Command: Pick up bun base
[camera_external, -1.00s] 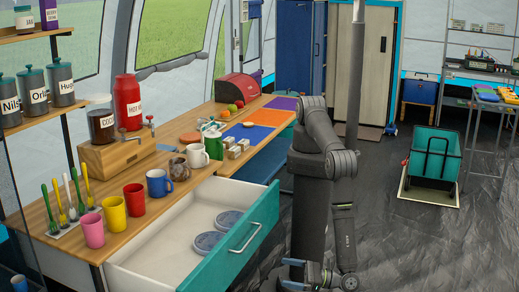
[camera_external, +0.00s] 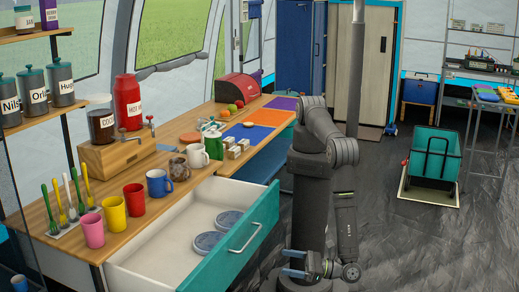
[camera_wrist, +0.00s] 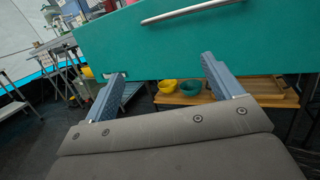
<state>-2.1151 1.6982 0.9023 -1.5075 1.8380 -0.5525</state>
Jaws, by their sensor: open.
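I cannot clearly make out a bun base in either view. A small flat brown disc (camera_external: 190,137) lies on the wooden counter (camera_external: 130,170) and may be it, but it is too small to tell. My gripper (camera_external: 289,263) is low in front of my base, to the right of the open drawer and well away from the disc. Its two blue-grey fingers are apart with nothing between them. In the wrist view my gripper (camera_wrist: 161,72) faces a teal drawer front (camera_wrist: 180,45), and no bun base shows there.
The open teal-fronted drawer (camera_external: 235,250) juts from the counter with grey discs inside. Several mugs (camera_external: 159,183) line the counter edge. Coloured mats (camera_external: 249,131) lie farther back. In the wrist view, yellow (camera_wrist: 167,86) and green (camera_wrist: 191,88) bowls sit on a wooden shelf.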

